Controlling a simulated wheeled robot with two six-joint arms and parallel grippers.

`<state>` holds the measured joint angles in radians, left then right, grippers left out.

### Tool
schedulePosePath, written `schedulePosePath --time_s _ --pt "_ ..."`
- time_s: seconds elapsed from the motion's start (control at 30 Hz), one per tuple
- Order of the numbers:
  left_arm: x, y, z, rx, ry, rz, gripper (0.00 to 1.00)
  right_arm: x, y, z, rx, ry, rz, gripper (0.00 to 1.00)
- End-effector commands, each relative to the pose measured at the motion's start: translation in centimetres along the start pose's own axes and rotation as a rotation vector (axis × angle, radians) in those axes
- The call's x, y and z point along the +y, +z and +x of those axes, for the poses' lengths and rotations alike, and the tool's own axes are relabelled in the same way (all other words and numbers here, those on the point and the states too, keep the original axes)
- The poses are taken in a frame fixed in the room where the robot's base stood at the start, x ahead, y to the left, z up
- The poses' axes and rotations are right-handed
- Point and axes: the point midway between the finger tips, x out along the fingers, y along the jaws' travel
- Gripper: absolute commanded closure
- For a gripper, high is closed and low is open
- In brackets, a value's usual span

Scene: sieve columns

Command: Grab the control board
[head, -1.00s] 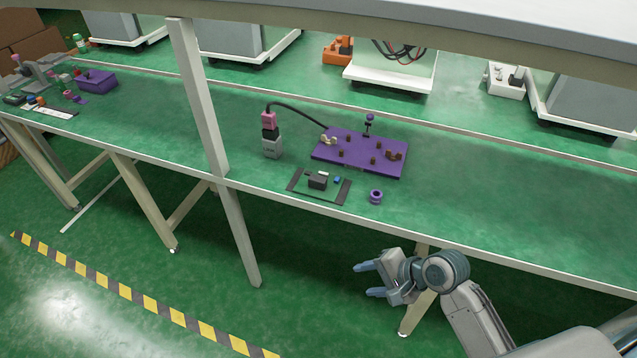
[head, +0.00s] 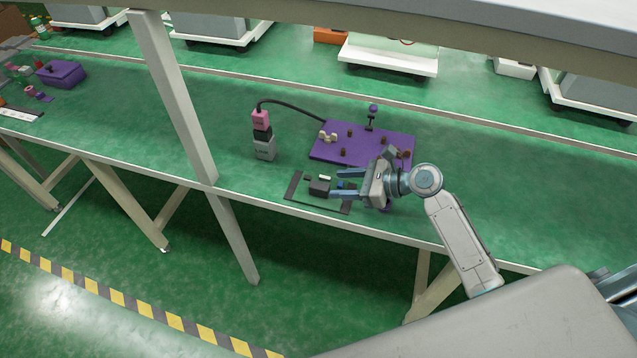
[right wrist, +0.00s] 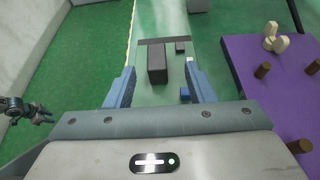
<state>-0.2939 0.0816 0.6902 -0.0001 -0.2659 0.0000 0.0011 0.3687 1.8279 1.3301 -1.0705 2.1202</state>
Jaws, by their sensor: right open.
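The control board (head: 319,188) lies flat near the table's front edge, green with dark end strips, a black block and a small blue part. My right gripper (head: 346,184) is open, its blue fingers pointing left over the board's right end. In the right wrist view the board (right wrist: 157,62) shows ahead and partly between the two fingers (right wrist: 159,85), with its near end hidden by the gripper body. No contact is visible. What looks like my left gripper (right wrist: 28,110) shows small and dark at the left of the right wrist view; its jaws are unclear.
A purple plate (head: 335,148) with brown pegs stands behind the board. A pink, black and grey stacked device (head: 263,140) with a black cable stands to the left. A purple ring (head: 387,208) is mostly hidden by my right gripper. A pale post (head: 175,100) rises farther left.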

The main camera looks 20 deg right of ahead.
Motion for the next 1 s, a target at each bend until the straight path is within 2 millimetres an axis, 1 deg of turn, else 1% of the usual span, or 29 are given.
schedulePosePath --time_s 0.03,0.1,0.2,0.3,0.43,0.53,0.63,0.7,0.8,1.0 --pt "0.1 1.5 -0.2 -0.019 0.001 0.001 0.64 0.0 0.2 0.8 -0.004 0.001 0.002 0.51" --pt "0.2 3.0 -0.3 -0.039 0.002 0.001 0.64 0.0 0.2 1.8 -0.004 0.0 0.002 0.51" --pt "0.2 4.3 -0.5 -0.055 0.003 0.002 0.64 0.0 0.1 2.8 -0.003 0.0 -0.001 0.51" --pt "0.2 4.1 -0.5 -0.053 0.002 0.002 0.64 0.0 0.1 3.3 0.0 0.0 -0.002 0.51" --pt "0.1 2.4 -0.6 -0.031 0.002 0.001 0.64 0.2 0.1 4.3 -0.001 0.001 0.0 0.51" --pt "0.1 0.9 -0.9 -0.012 0.002 0.0 0.64 0.5 0.1 5.7 -0.002 0.002 0.002 0.51" --pt "0.1 0.3 -1.1 -0.002 0.001 0.0 0.64 0.5 0.0 7.2 -0.002 0.001 0.0 0.51" --pt "0.1 0.3 -1.1 -0.003 0.001 0.0 0.64 0.5 -0.1 7.9 0.0 0.0 -0.001 0.51" --pt "0.1 0.9 -1.1 -0.01 0.001 0.0 0.64 0.5 -0.2 8.5 0.001 0.0 -0.003 0.51" --pt "0.1 2.4 -1.1 -0.032 0.002 0.001 0.64 0.5 -0.2 8.5 0.002 0.0 -0.004 0.51"
